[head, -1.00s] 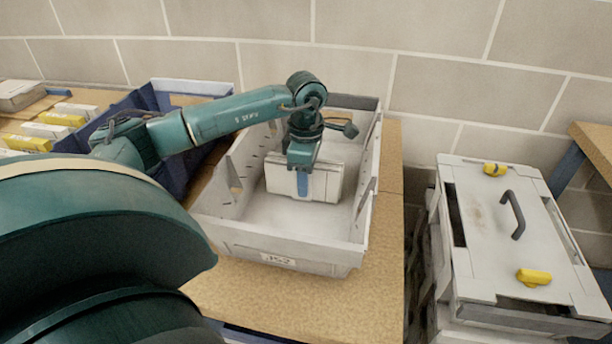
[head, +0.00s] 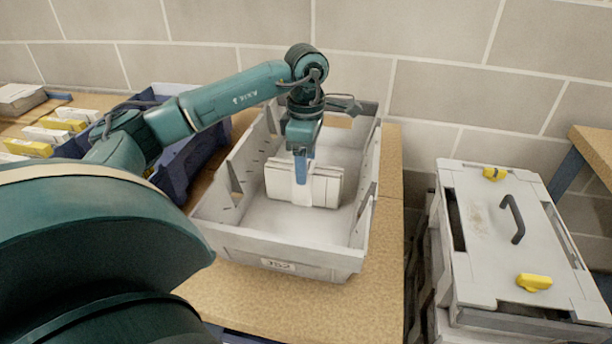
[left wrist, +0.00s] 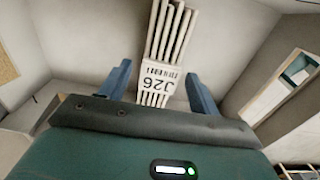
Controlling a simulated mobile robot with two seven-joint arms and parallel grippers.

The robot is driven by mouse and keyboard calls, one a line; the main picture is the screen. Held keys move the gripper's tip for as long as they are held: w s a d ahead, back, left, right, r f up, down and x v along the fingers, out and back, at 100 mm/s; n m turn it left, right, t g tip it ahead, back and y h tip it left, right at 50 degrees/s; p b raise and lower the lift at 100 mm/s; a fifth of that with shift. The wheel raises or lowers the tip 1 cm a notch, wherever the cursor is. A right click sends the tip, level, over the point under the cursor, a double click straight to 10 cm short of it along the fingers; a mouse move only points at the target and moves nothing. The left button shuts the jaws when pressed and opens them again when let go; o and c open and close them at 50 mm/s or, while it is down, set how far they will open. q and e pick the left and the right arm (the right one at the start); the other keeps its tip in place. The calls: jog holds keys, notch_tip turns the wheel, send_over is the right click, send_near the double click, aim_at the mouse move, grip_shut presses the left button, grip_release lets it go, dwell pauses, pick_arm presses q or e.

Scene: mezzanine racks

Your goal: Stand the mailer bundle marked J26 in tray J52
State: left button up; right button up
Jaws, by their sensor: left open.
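The grey tray J52 (head: 300,264) stands on the wooden table, its label on the near wall. The white mailer bundle J26 (head: 326,187) stands on edge inside the tray, toward its far half. In the left wrist view the bundle (left wrist: 160,78) shows its J26 label and the edges of several mailers. My left gripper (head: 301,172) is over the tray, just above and at the bundle. Its two blue fingers (left wrist: 158,88) are open, one on each side of the bundle, with gaps showing. My right gripper is not in view.
A dark blue bin (head: 183,165) stands left of the tray. Several white and yellow packs (head: 50,134) lie at the far left. A grey lidded case with a handle (head: 488,225) stands to the right, beyond a gap. A tiled wall is behind.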

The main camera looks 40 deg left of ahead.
pick_arm(q)
notch_tip(320, 180, up, 6)
jog(key=shift+r, duration=0.2)
dwell(0.6)
